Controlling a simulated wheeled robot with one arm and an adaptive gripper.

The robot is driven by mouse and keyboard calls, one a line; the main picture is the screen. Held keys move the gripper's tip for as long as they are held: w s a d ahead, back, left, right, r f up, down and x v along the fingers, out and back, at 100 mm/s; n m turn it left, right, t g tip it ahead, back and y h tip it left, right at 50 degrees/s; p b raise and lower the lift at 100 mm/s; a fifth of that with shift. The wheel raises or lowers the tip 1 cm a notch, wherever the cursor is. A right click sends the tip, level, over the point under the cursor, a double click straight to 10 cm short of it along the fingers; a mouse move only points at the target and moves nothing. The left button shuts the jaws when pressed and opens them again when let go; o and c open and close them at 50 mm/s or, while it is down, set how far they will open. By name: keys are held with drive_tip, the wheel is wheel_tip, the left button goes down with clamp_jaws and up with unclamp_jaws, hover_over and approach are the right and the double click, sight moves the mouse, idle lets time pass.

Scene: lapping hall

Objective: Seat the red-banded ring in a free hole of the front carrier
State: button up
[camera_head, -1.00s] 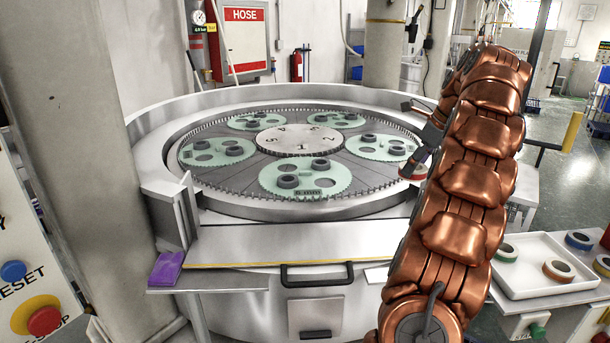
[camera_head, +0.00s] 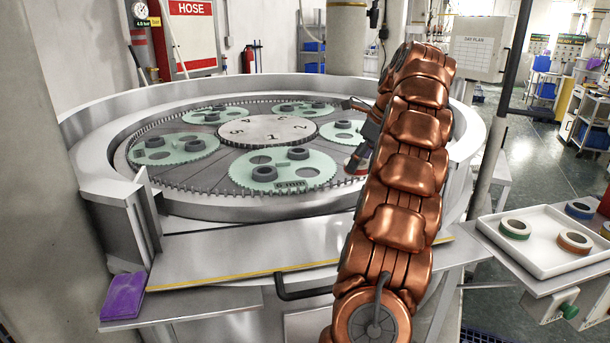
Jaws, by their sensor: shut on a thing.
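The front carrier (camera_head: 240,174) is a pale green toothed disc nearest me on the round machine, with a printed thickness label on its front part. Two dark rings (camera_head: 264,174) sit on it, and a dark free hole (camera_head: 312,170) shows at its right. My gripper (camera_head: 358,160) is right of this carrier, partly hidden behind my copper-coloured arm. It is shut on the red-banded ring (camera_head: 354,168), whose red and pale edge shows low beside the carrier's right edge. Whether the ring touches the surface below, I cannot tell.
Other green carriers (camera_head: 160,157) with dark rings surround the numbered centre plate (camera_head: 268,131). The machine's raised rim (camera_head: 90,130) encloses them. A white tray (camera_head: 540,262) with banded rings stands at right.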

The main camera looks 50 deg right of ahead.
drive_tip(key=p, duration=0.4)
hover_over(305, 173)
drive_tip(key=s, duration=0.2)
drive_tip(key=shift+w+d+f, duration=0.1)
drive_tip(key=shift+w+f, duration=0.15)
drive_tip(key=shift+f, duration=0.45)
drive_tip(key=shift+s+f, duration=0.1)
drive_tip(key=shift+f, duration=1.6)
drive_tip(key=shift+f, duration=0.15)
drive_tip(key=o, duration=1.5)
